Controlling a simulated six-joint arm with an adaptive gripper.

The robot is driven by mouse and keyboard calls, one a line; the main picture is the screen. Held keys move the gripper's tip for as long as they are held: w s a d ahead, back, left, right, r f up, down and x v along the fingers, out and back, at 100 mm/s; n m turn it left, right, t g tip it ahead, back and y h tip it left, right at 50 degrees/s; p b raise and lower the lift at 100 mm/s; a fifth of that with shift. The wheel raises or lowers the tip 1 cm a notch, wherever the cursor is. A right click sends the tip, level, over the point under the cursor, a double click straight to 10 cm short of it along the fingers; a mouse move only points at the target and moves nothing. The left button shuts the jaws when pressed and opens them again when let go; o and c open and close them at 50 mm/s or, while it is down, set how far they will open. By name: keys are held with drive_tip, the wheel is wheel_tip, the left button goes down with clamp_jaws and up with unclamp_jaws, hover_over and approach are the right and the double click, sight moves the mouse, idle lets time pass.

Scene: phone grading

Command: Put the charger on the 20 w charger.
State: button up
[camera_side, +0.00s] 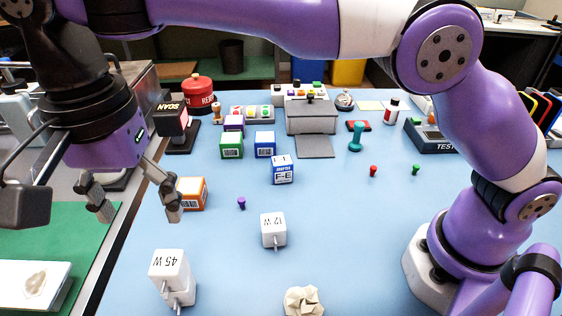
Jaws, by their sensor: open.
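A white charger cube marked 45 W (168,266) sits at the lower left of the mat, its print upside down. It appears to rest on another white charger (187,293) with metal prongs, whose marking is hidden. A smaller white charger (273,230), whose upside-down print looks like 12 W, stands apart near the middle, prongs toward the camera. No 20 W print is readable. My gripper (138,207) is open and empty above the mat's left edge, up and left of the 45 W charger.
An orange box (192,193) is just right of my gripper. Green (232,145) and blue boxes (283,170) stand farther back. A purple peg (241,203) and crumpled paper (304,300) lie near the chargers. The mat between the small charger and my arm's base is clear.

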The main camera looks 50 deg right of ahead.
drive_tip(key=w+d+r+n+t+y, duration=0.1)
drive_tip(key=d+r+n, duration=0.15)
drive_tip(key=d, duration=0.45)
drive_tip(key=w+d+r+n+t, duration=0.1)
drive_tip(key=d+r, duration=0.2)
drive_tip(key=d, duration=0.5)
drive_tip(key=s+d+f+n+t, duration=0.1)
drive_tip(key=s+d+f+n, duration=0.1)
drive_tip(key=s+d, duration=0.3)
drive_tip(key=s+d+f+n+t+h, duration=0.1)
drive_tip(key=s+d+f+n+t, duration=0.1)
drive_tip(key=d, duration=0.8)
drive_tip(key=s+f+n, duration=0.1)
drive_tip(key=s+f, duration=0.1)
drive_tip(key=s, duration=0.1)
drive_tip(key=shift+s+d+t, duration=0.25)
drive_tip(key=shift+s+t, duration=0.05)
drive_tip(key=shift+s, duration=0.05)
